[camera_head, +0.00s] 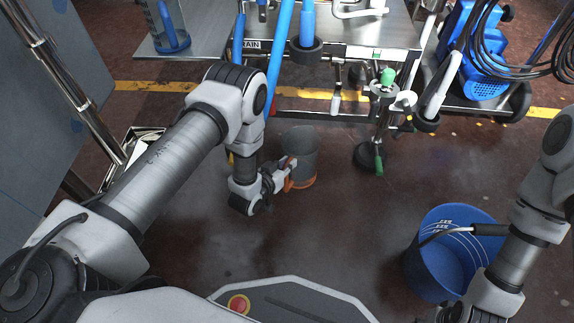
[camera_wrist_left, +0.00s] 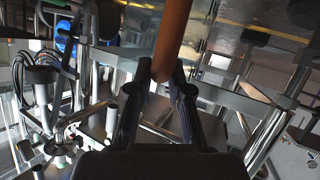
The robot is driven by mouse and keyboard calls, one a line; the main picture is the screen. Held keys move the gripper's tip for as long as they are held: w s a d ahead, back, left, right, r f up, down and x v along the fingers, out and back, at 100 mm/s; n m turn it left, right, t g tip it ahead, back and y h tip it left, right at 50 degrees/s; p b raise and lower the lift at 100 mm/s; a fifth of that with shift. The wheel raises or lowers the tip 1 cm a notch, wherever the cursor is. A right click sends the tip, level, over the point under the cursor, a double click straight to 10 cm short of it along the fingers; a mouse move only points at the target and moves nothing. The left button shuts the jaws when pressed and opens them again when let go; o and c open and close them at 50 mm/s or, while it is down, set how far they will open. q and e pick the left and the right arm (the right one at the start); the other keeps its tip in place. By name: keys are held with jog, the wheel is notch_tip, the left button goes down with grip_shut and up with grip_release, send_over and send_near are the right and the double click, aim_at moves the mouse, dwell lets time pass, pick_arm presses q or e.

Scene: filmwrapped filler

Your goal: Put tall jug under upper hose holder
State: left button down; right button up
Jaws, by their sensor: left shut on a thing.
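A grey jug (camera_head: 301,150) with an orange band near its base is near the middle of the head view, roughly upright. My left gripper (camera_head: 284,178) is at its lower left side, shut on its orange part. In the left wrist view, the gripper's dark fingers close on an orange-brown bar (camera_wrist_left: 172,40), apparently the jug's handle. Whether the jug touches the floor is unclear. Blue hoses (camera_head: 281,45) hang at the steel filler table (camera_head: 345,35). I cannot tell which fitting is the upper hose holder. My right arm is at the right, its fingers out of view.
A metal valve stand (camera_head: 384,120) with green knobs is right of the jug. A blue bucket (camera_head: 423,275) stands at the lower right beside my right arm. A blue machine (camera_head: 485,65) with black cables is at the upper right. The floor between jug and bucket is clear.

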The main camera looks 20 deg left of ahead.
pick_arm(q)
jog(key=shift+f, duration=0.15)
jog(key=c, duration=1.1)
grip_release()
jog(key=shift+r, duration=0.3)
jog(key=s+a+r+g+y+p, duration=0.1)
jog(key=s+g, duration=0.3)
jog(key=s, duration=0.6)
jog(key=s+a+r+g+y+p, duration=0.1)
jog(key=s+g, duration=0.4)
jog(key=s, duration=0.6)
jog(key=s+a+r+g+p, duration=0.2)
jog(key=s+r+g+p, duration=0.2)
jog(key=s, duration=0.7)
jog(key=shift+s+a+r+y+p, duration=0.1)
jog(key=shift+a+r+y+p, duration=0.3)
jog(key=shift+r, duration=0.15)
